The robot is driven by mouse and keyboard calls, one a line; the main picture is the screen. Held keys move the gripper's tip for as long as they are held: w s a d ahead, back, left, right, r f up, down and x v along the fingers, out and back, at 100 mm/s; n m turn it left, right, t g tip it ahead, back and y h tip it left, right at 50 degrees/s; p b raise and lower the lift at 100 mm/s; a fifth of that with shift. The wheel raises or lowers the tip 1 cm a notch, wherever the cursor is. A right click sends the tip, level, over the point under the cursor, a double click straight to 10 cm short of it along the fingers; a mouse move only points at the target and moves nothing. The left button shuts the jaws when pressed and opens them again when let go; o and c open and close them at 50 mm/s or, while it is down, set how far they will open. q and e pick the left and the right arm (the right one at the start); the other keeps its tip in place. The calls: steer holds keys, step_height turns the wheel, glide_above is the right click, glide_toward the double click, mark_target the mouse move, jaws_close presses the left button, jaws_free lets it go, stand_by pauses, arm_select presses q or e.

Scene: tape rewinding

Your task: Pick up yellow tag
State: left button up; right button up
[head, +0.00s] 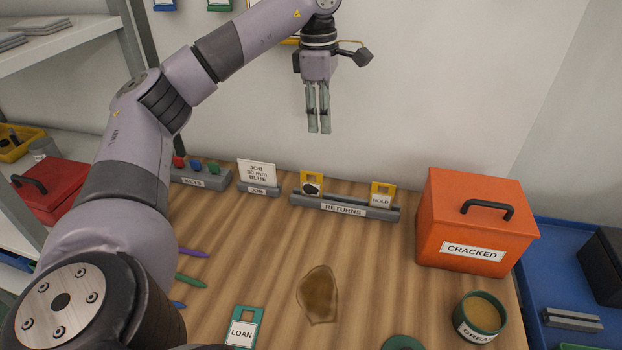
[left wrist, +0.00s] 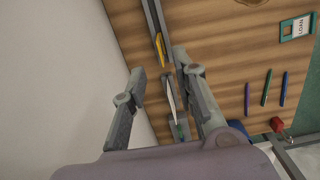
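Two yellow tags stand upright in the grey RETURNS rail (head: 345,209) at the back of the table. The left yellow tag (head: 311,180) has a dark blotch on its face; the right yellow tag (head: 382,190) reads HOLD. My left gripper (head: 319,131) hangs fingers down above the rail, apart from both tags. The left wrist view shows its two fingers (left wrist: 160,62) spread and empty, with a yellow tag (left wrist: 160,48) seen edge-on beyond them. My right gripper is not in view.
A JOB card (head: 257,172) and KEYS rack (head: 194,181) stand left of the rail. An orange CRACKED box (head: 474,220) stands right. A brown spill (head: 318,294), LOAN tag (head: 242,329) and GREASE tub (head: 480,313) lie nearer. The wall is close behind the rail.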

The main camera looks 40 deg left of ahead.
arm_select(q)
steer(key=s+a, duration=0.1)
steer(key=a, duration=0.1)
steer(key=b, duration=0.3)
glide_above(311, 174)
step_height(311, 174, down, 6)
steer(key=shift+y, duration=0.3)
step_height(311, 174, down, 10)
steer(key=shift+w+f, duration=0.1)
steer(key=shift+f, duration=0.15)
steer(key=shift+c, duration=0.4)
jaws_close()
